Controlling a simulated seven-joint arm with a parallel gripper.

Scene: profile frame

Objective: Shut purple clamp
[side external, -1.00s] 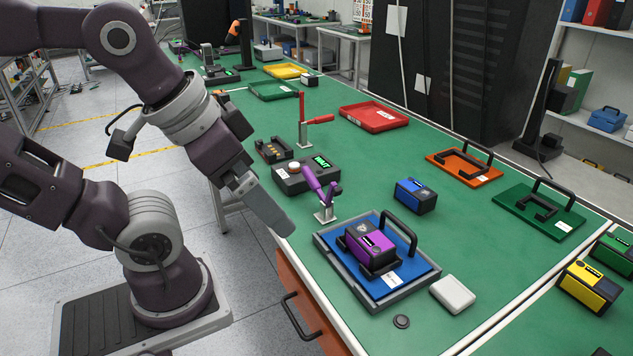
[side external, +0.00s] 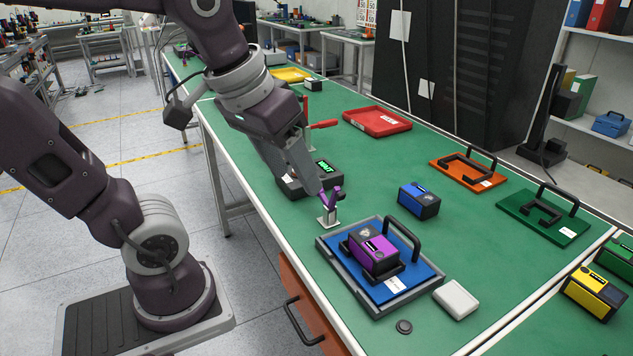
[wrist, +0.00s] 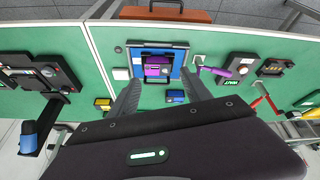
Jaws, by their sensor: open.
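The purple clamp (side external: 331,199) stands on a small pale base at the table's near edge, behind the blue tray. Its upper handle is partly hidden by my gripper in the side view. In the wrist view the purple clamp (wrist: 214,71) lies just right of the right finger, outside the gap between the fingers. My gripper (side external: 312,190) is open and empty, pointing down beside the clamp; I cannot tell whether it touches. The fingers also show in the wrist view (wrist: 162,78), spread apart.
A blue tray (side external: 345,279) holds a purple-and-black box (side external: 374,254) and has a black arched handle. A dark device with a green display (side external: 324,168) stands behind the clamp. A blue box (side external: 418,199) sits to the right. A red-handled clamp (side external: 322,125) stands farther back.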

